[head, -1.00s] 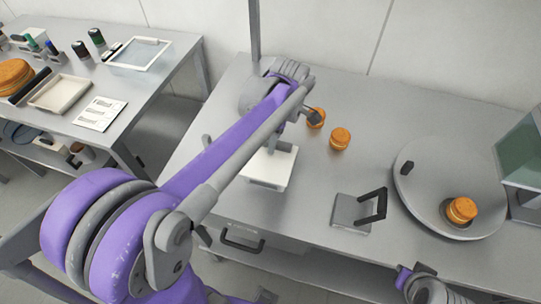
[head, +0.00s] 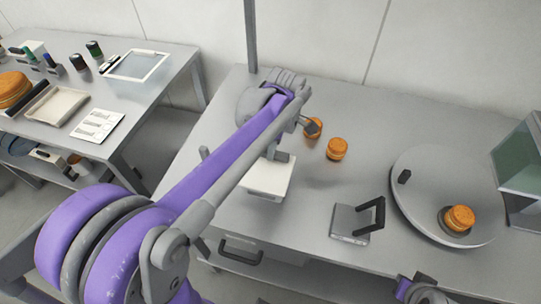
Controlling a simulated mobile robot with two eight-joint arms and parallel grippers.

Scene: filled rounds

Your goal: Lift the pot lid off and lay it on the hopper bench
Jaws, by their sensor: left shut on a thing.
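My left arm reaches from the lower left across the near bench. Its gripper (head: 309,123) is at the arm's far end, beside an orange filled round. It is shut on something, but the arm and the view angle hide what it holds. I cannot make out the pot or its lid anywhere. The grey bench (head: 330,105) carries a glass-sided box, which may be the hopper, at its right end. My right gripper (head: 420,288) shows only in part at the bottom edge, and its jaws are unclear.
Filled rounds (head: 337,149) stand behind a white block (head: 267,180). A grey block with a black handle (head: 350,222) and a round turntable (head: 425,165) bearing another round stand right. The glass-sided box (head: 520,165) is beyond. Another table (head: 150,95) holds trays and jars.

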